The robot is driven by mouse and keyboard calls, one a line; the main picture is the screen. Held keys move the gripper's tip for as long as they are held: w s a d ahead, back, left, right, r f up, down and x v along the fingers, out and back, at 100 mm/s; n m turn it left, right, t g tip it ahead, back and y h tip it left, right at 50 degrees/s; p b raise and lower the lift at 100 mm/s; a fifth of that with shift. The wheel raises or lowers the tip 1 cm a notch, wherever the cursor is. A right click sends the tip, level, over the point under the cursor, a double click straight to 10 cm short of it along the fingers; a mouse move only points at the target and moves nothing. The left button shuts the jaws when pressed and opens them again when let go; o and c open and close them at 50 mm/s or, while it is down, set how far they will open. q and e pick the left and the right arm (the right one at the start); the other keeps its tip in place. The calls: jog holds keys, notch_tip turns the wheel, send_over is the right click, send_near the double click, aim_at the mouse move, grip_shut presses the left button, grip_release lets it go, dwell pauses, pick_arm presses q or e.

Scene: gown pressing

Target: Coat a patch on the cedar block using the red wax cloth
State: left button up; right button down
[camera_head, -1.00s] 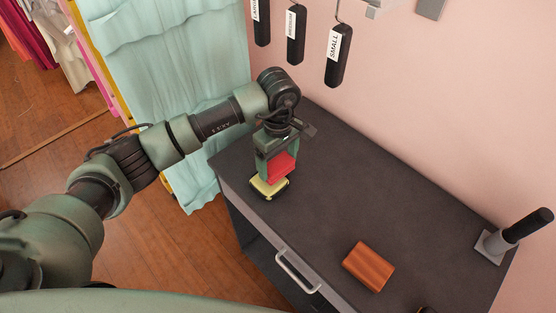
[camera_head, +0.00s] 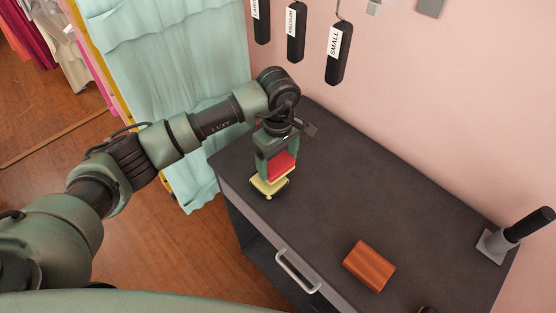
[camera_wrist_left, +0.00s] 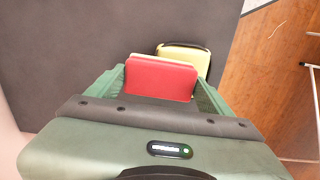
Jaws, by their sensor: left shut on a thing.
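The red wax cloth (camera_head: 282,166) is a folded red pad. My left gripper (camera_head: 276,172) is shut on it, pointing down over the far left part of the dark counter. In the left wrist view the red cloth (camera_wrist_left: 160,78) lies between the two green fingers. A small yellow pad with a dark base (camera_head: 268,187) is right beneath the cloth; whether they touch is unclear. It also shows behind the cloth in the wrist view (camera_wrist_left: 186,52). The cedar block (camera_head: 369,266), reddish brown, lies flat on the counter near the front, well right of my gripper. My right gripper is out of view.
The dark counter (camera_head: 345,190) is clear between my gripper and the block. A black-handled tool on a grey base (camera_head: 496,244) stands at the right. Black labelled holders (camera_head: 338,54) hang on the pink wall. A teal curtain (camera_head: 165,80) hangs at the left.

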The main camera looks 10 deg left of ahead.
aim_at(278, 163)
pick_arm(q)
jog(key=shift+s+f, duration=0.15)
jog(key=shift+f, duration=0.15)
dwell(1.0)
notch_tip(278, 163, up, 2)
jog(key=shift+r, duration=0.1)
jog(key=shift+r+p, duration=1.15)
jog(key=shift+r, duration=1.45)
